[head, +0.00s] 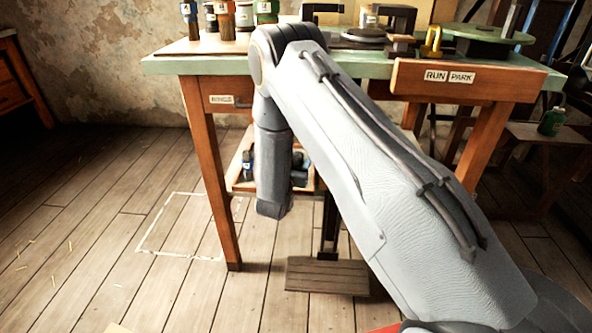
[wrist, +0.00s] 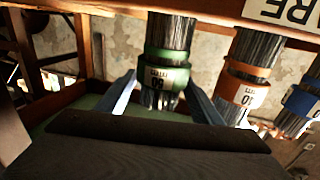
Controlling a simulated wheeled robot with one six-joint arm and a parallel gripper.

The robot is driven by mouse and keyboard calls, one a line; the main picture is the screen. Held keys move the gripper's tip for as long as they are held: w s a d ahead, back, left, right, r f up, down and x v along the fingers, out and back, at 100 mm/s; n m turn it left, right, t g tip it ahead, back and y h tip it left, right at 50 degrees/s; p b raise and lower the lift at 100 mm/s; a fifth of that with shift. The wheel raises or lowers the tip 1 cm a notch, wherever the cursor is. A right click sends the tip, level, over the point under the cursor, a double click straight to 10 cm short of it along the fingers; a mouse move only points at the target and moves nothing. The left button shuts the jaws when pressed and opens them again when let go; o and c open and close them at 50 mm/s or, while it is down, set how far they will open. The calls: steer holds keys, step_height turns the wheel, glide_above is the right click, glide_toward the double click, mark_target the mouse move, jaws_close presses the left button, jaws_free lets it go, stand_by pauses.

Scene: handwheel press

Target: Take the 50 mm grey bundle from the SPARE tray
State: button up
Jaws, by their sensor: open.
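In the wrist view a grey bundle with a green band (wrist: 167,55) stands between the two fingers of my gripper (wrist: 164,92). Its label is turned over and its number is hard to read. My gripper is open, with one finger on each side of this bundle; I cannot tell if either touches it. To the right are an orange-banded bundle (wrist: 248,75) and a blue-banded bundle (wrist: 300,103). A sign ending in "ARE" (wrist: 285,12) shows at top right. In the head view my arm hides the gripper and part of a low wooden tray (head: 241,187) holding bundles.
The green-topped workbench (head: 200,64) stands over the tray, its front leg (head: 214,180) just left of it. Several banded bundles and press parts stand on top. A wooden pedal (head: 327,275) lies below. The floor at left is open, with a white outline (head: 180,255).

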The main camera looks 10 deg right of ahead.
steer(key=shift+x, duration=1.1)
steer(key=c, duration=1.2)
